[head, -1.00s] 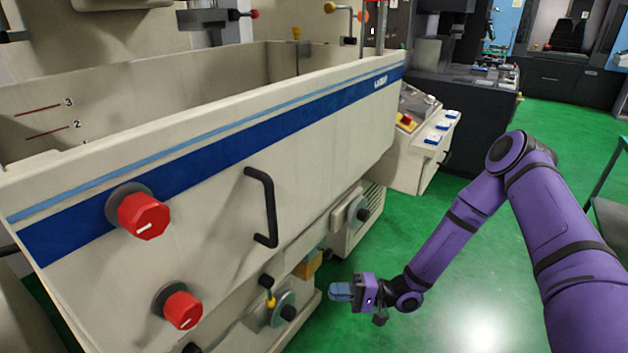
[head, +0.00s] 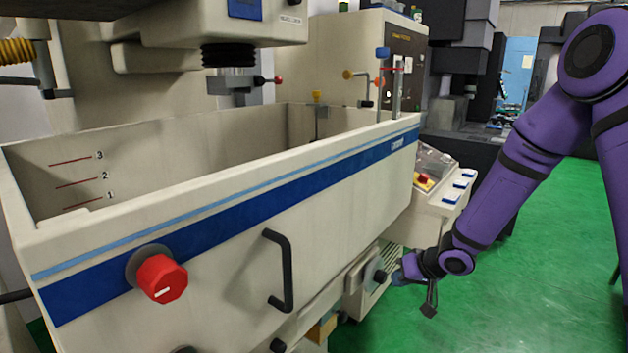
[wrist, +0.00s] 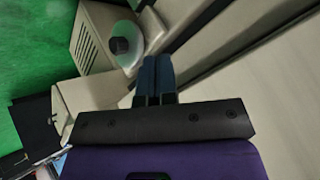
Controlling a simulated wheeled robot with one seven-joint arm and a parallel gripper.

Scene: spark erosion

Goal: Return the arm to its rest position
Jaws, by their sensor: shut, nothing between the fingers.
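My purple arm (head: 512,170) reaches in from the right in the head view, bent at a high elbow near the top right. My gripper (head: 398,276) points left, in front of the lower right part of the machine, close to a dark round knob there. In the wrist view my gripper (wrist: 155,72) shows its two blue-grey fingers side by side, shut with nothing between them. I cannot tell how far the fingertips are from the machine.
The erosion machine's tank (head: 220,215) fills the left and middle, with a black handle (head: 280,270) and a red knob (head: 162,278) sticking out. Green floor (head: 520,290) is open at the right.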

